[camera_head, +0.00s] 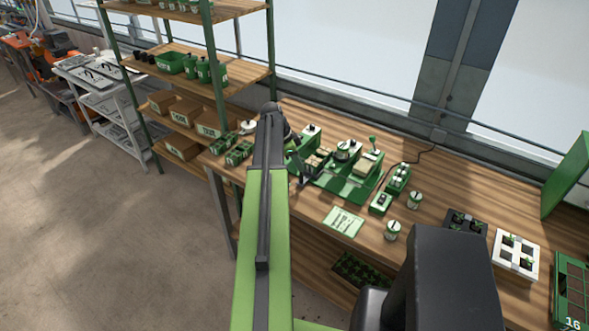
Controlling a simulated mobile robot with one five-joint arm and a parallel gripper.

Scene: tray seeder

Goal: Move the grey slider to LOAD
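The green tray seeder (345,186) stands on the wooden bench, right of my arm. It carries several raised parts, one with a dark round top and one with a green knob. I cannot pick out the grey slider or any LOAD mark at this size; my arm covers part of the seeder's left end. My gripper (302,178) is a small dark shape at the seeder's left front side, partly behind my arm. Its fingers are too small to tell open from shut, and I cannot tell whether it touches the seeder.
A small green control box (398,179) and another (380,203) sit right of the seeder. A green-and-white card (343,221) lies in front. White pots (393,231) and seedling trays (515,254) stand farther right. A shelf rack (214,70) rises behind left.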

